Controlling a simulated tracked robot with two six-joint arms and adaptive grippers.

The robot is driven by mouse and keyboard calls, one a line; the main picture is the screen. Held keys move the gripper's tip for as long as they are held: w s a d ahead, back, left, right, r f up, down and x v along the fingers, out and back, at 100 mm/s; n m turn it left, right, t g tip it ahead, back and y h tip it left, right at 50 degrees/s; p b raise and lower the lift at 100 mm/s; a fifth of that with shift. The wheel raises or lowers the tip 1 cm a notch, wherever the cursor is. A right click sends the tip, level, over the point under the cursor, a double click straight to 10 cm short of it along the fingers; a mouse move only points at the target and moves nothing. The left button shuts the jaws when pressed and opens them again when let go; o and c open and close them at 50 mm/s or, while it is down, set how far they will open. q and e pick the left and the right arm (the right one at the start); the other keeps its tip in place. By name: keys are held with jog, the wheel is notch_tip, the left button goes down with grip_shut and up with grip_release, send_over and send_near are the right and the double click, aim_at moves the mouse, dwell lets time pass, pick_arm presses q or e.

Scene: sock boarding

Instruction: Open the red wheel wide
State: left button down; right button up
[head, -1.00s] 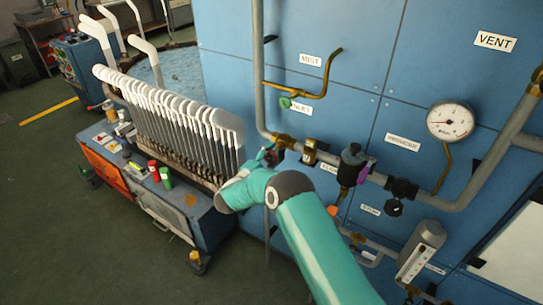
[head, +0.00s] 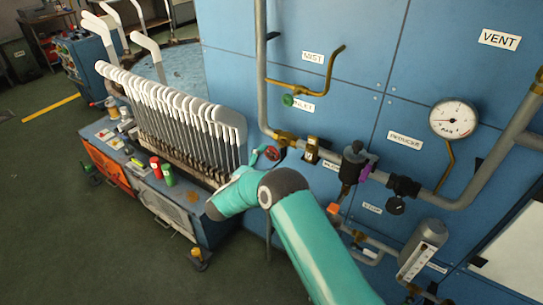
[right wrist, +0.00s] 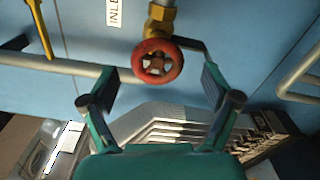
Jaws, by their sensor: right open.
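The red wheel (right wrist: 158,61) is a small round handwheel with spokes on a brass valve (right wrist: 161,20) on the blue panel. In the right wrist view it sits between and beyond my right gripper's fingers (right wrist: 160,90), which are spread apart and do not visibly touch it. My left gripper is in neither view.
Grey pipes (head: 325,155) run along the blue panel, with a black-topped regulator (head: 353,160) and a gauge (head: 454,118) to the right. A rack of white-topped boards (head: 175,115) stands on a cart close left of my right gripper.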

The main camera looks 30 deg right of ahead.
jog(key=v, duration=0.8)
jog(key=shift+f, duration=0.1)
